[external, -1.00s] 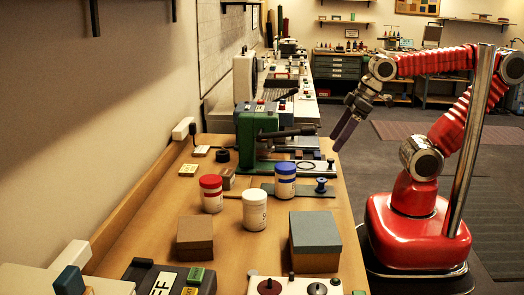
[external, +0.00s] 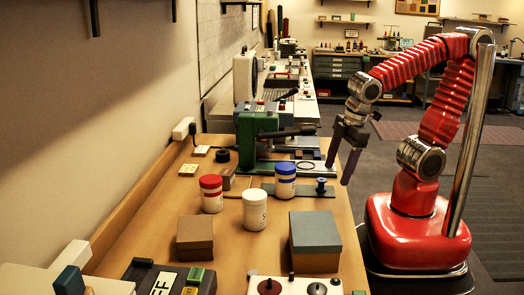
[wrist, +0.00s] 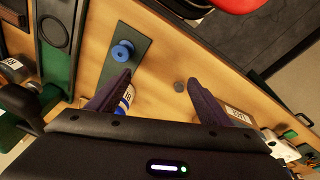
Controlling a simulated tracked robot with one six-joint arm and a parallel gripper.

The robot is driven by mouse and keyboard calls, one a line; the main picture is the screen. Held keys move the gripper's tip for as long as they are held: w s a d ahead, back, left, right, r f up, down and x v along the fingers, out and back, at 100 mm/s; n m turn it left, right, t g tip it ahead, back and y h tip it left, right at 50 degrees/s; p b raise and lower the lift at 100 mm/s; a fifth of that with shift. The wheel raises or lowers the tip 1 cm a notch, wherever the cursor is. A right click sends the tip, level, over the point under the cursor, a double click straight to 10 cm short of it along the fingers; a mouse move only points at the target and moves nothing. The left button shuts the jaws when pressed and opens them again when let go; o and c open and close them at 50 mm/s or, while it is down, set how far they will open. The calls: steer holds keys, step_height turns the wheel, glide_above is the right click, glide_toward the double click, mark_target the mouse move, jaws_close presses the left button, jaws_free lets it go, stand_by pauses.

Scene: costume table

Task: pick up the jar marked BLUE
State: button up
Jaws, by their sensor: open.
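The blue-lidded jar (external: 285,180) stands upright at the table's middle, just left of a blue spool (external: 321,186). A red-lidded jar (external: 211,193) and a white-lidded jar (external: 254,210) stand to its left and nearer the camera. The lettering on the jars is too small to read in the external view. My gripper (external: 337,172) is open and empty, pointing down above the table's right edge, apart from the jars. In the wrist view my gripper (wrist: 160,92) has its fingers spread; part of a jar with a blue band (wrist: 126,98) shows behind the left finger.
A green machine (external: 256,135) stands behind the jars. A brown box (external: 195,237) and a larger grey-topped box (external: 314,240) are nearer the camera. The spool (wrist: 122,51) sits on a dark green strip (wrist: 113,75) in the wrist view.

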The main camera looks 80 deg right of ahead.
steer(key=f+n+h, duration=0.1)
steer(key=a+f+n+g+h, duration=0.1)
steer(key=f+n, duration=0.2)
steer(key=shift+s+a+f+n+h, duration=0.2)
steer(key=shift+a+f+n+h, duration=0.05)
steer(key=shift+f+n+h, duration=0.15)
steer(key=n+h, duration=0.1)
steer(key=f+n, duration=0.1)
steer(key=shift+w+f+n+h, duration=0.15)
steer(key=shift+w+n+h, duration=0.1)
steer(key=shift+n+h, duration=0.15)
steer(key=n, duration=0.1)
steer(key=w+f+n+h, duration=0.1)
steer(key=shift+a+n, duration=0.1)
steer(key=shift+n, duration=0.3)
steer(key=w+n+t+h, duration=0.1)
steer(key=n, duration=0.1)
steer(key=w+n+t+h, duration=0.1)
steer(key=w+n, duration=0.1)
steer(key=w+a+n+t+h, duration=0.1)
steer(key=n, duration=0.1)
steer(key=shift+w+r+t, duration=0.25)
steer(key=shift+r+t, duration=0.05)
steer(key=shift+r, duration=0.1)
steer(key=w+r+n+t+h, duration=0.2)
steer(key=w+r+n+t, duration=0.1)
steer(key=w+r+n, duration=0.1)
steer(key=shift+w+r, duration=0.25)
steer(key=shift+r, duration=0.15)
steer(key=shift+d, duration=0.1)
